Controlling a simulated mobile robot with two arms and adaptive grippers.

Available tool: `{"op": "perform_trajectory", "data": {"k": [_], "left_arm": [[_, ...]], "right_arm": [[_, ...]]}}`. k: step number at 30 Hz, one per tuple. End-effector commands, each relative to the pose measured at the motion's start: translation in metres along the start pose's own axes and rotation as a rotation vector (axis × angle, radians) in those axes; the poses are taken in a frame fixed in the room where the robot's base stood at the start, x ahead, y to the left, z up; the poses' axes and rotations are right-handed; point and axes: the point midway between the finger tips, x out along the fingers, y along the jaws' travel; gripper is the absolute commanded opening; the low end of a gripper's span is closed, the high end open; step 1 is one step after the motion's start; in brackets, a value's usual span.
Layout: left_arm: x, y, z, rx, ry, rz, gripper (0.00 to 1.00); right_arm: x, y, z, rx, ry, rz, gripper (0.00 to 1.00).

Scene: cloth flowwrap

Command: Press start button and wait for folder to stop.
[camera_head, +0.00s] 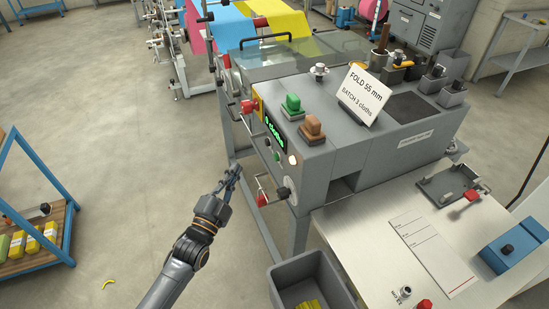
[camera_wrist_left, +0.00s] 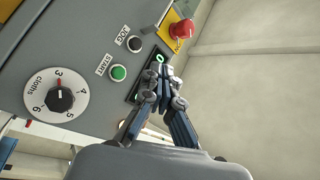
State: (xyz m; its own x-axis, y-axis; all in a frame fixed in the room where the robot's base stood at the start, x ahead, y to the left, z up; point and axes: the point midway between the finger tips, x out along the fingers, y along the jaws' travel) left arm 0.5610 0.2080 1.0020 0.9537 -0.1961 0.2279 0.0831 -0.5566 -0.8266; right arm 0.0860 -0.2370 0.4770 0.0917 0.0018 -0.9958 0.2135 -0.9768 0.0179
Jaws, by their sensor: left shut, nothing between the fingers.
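The folder (camera_head: 345,110) is a grey machine with a card reading "FOLD 55 mm, BATCH 3 cloths". The green START button (camera_wrist_left: 118,73) is on its front panel in the left wrist view, below the black JOG button (camera_wrist_left: 134,44). In the head view the small green button (camera_head: 276,156) shows below the lit green display (camera_head: 272,131). My left gripper (camera_head: 234,171) is shut and empty, in front of the panel. In the left wrist view its fingertips (camera_wrist_left: 166,72) appear right of START, over part of the display. I cannot tell their exact distance from the panel. My right gripper is out of view.
A cloths dial (camera_wrist_left: 60,98) has its pointer near 3. A red emergency stop (camera_wrist_left: 182,30) on yellow sits near the fingertips. A grey bin (camera_head: 312,283) with yellow packs stands below.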

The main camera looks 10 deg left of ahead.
Motion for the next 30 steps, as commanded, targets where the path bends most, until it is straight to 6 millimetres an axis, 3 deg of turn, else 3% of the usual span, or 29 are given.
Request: {"op": "perform_trajectory", "data": {"k": [15,30], "left_arm": [[0.047,0.035,-0.034,-0.002,-0.001,0.000,0.00],[0.054,0.040,-0.040,-0.001,-0.001,0.001,0.00]], "right_arm": [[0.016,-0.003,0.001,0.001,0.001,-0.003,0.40],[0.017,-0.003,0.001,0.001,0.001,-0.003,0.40]]}}
